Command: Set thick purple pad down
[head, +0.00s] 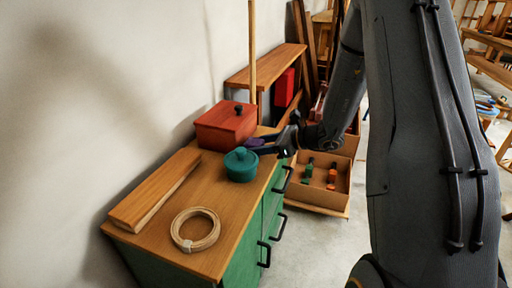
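The thick purple pad (256,142) shows as a small dark purple patch at the fingers of my gripper (264,147). My gripper reaches in from the right over the far right part of the cabinet top and appears shut on the pad. The pad is just behind and right of the teal lidded pot (241,165), and partly hidden by the fingers. I cannot tell whether the pad touches the wooden top (168,202).
A red lidded box (226,126) stands behind the pot. A wooden plank (154,190) lies along the wall, and a coiled ring (195,230) lies at the front. Bare top lies between them. An open box (318,183) with small items stands on the right.

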